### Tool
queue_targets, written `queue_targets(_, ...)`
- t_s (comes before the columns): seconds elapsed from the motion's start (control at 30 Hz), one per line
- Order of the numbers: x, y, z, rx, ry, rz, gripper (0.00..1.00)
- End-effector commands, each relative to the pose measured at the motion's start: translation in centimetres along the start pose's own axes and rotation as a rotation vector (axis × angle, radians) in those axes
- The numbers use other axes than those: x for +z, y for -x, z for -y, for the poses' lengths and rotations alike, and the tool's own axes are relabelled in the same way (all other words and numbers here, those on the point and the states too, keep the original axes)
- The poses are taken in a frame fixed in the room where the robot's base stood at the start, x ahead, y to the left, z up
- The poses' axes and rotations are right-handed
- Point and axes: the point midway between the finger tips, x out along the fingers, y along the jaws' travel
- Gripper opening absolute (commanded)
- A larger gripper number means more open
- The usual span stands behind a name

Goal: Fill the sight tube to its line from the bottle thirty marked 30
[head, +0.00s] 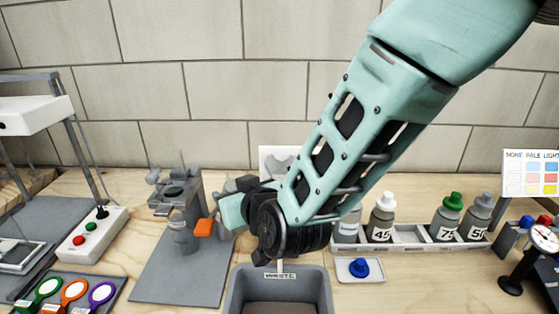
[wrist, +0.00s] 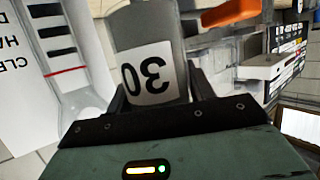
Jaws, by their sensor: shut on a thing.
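The bottle thirty (wrist: 130,30), grey with a white label reading 30, is between the fingers of my gripper (wrist: 158,92) in the wrist view. The label appears turned over there, and the bottle's mouth is out of view. Left of the bottle, the clear sight tube (wrist: 70,75) has dark bars and a red line, before a white lettered board (wrist: 25,110). I cannot make out its liquid level. In the head view my gripper (head: 240,202) is above the bench behind the waste bin; the bottle cannot be made out there, and my arm covers part of the white board (head: 272,156).
The grey waste bin (head: 240,292) stands in front. A rack (head: 400,246) with several bottles is at right, behind a small tray (head: 342,276) with a blue cap (head: 360,267). A grey stand (head: 178,215) with an orange part (head: 203,228) is at left. A gauge (head: 543,238) is far right.

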Motion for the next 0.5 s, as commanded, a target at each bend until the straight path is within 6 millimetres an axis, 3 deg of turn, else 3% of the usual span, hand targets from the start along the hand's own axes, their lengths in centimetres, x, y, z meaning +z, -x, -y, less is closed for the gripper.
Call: queue_targets(0.5,-0.83,0.03,-1.06,-0.067,-0.188,0.036,0.16)
